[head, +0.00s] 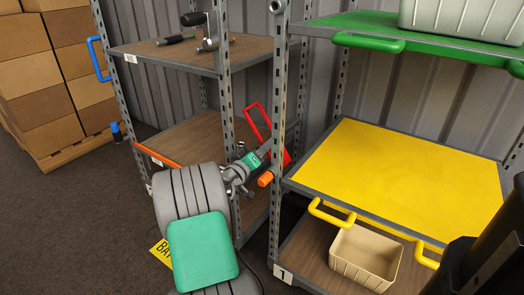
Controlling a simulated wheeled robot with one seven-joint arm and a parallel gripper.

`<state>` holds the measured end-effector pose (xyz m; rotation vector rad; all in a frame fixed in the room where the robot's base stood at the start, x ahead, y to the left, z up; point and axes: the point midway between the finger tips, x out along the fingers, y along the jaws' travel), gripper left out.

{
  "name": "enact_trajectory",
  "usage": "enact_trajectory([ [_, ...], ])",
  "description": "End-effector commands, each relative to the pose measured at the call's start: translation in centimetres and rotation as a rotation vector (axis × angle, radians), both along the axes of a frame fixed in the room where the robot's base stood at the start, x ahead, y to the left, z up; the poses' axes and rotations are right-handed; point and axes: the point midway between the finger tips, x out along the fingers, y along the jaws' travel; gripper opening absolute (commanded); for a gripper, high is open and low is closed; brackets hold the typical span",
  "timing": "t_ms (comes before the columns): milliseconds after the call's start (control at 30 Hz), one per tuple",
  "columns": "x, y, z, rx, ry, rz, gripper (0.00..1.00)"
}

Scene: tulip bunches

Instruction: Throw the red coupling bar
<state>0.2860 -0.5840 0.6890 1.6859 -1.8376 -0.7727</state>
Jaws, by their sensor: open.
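The red coupling bar (257,120) shows as a bright red angled frame in the gap between the left cart and the right cart. Its lower part runs behind the right cart's front post and shows again just right of it. My gripper (262,153), grey with a teal patch, reaches into this gap at the bar's lower left. It is open, but its fingertips are small and partly hidden by the post. I cannot tell whether they touch the bar or lie around it. An orange cylindrical end (265,179) shows just below the gripper.
The left cart (188,62) has brown shelves, a blue handle (97,58) and tools on top. The right cart has a yellow shelf (400,180), a green top shelf (350,22) and a beige bin (366,258) below. Stacked cartons (40,75) stand far left. Open floor lies front left.

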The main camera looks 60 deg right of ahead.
Motion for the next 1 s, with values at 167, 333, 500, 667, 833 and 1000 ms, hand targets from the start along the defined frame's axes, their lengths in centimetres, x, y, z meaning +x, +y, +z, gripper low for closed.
enact_trajectory([
  [167, 0.03, 0.04, 0.03, 0.000, 0.000, 0.000, 0.46],
  [333, 0.03, 0.06, 0.03, 0.000, -0.001, 0.000, 0.32],
  [500, 0.04, 0.07, 0.02, 0.001, -0.001, 0.001, 0.18],
  [667, 0.04, 0.08, 0.01, 0.001, -0.001, 0.001, 0.05],
  [833, 0.05, 0.08, 0.00, 0.001, -0.001, 0.001, 0.00],
  [1000, 0.05, 0.09, -0.01, 0.001, -0.001, 0.000, 0.00],
])
